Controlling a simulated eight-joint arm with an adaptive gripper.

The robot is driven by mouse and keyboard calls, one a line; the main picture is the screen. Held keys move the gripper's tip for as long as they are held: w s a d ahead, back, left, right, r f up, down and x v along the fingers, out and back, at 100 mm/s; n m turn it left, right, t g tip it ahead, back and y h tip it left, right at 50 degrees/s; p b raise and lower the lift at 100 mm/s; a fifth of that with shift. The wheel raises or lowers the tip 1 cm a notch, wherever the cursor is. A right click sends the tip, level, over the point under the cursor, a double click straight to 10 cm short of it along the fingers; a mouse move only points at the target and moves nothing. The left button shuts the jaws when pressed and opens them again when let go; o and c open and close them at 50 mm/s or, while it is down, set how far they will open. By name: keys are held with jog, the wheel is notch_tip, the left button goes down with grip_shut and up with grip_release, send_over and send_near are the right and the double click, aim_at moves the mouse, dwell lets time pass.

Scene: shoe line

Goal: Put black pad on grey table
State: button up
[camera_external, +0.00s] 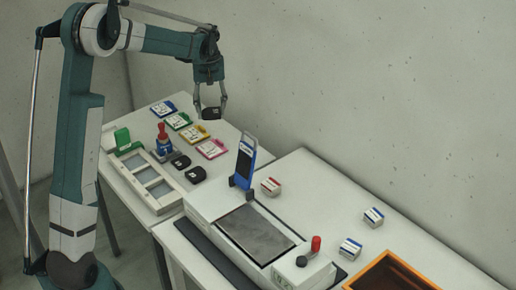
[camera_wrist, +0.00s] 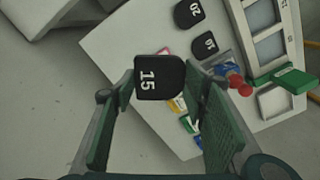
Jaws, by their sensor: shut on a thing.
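My gripper (camera_external: 210,105) is shut on a black pad (camera_external: 211,114), held in the air above the back of the left pale grey table (camera_external: 222,172). In the wrist view the black pad (camera_wrist: 158,77), marked 15, sits between the fingertips of my gripper (camera_wrist: 160,76). Two other black pads lie on that table, a rear one (camera_external: 180,161) and a front one (camera_external: 195,174). In the wrist view they show as one marked 20 (camera_wrist: 188,13) and one apparently marked 10 (camera_wrist: 204,45).
Several coloured cards (camera_external: 195,132), a red-handled stamp (camera_external: 162,135), a compartment tray (camera_external: 150,182) and a green block (camera_external: 122,138) share that table. On the right table (camera_external: 310,180) stand a machine with a dark plate (camera_external: 255,233), a blue device (camera_external: 245,162), small boxes (camera_external: 373,217) and an orange-rimmed tray (camera_external: 372,268).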

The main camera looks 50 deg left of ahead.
jog(key=s+a+n, duration=0.3)
jog(key=s+a, duration=0.3)
jog(key=a, duration=0.6)
jog(key=s+a+n, duration=0.4)
jog(key=s+a, duration=0.1)
jog(key=a, duration=0.7)
notch_tip(320, 180, down, 11)
jog(key=shift+s, duration=0.25)
jog(key=shift+f, duration=0.15)
jog(key=shift+f+b, duration=0.55)
jog(key=shift+f, duration=2.45)
jog(key=shift+f, duration=1.9)
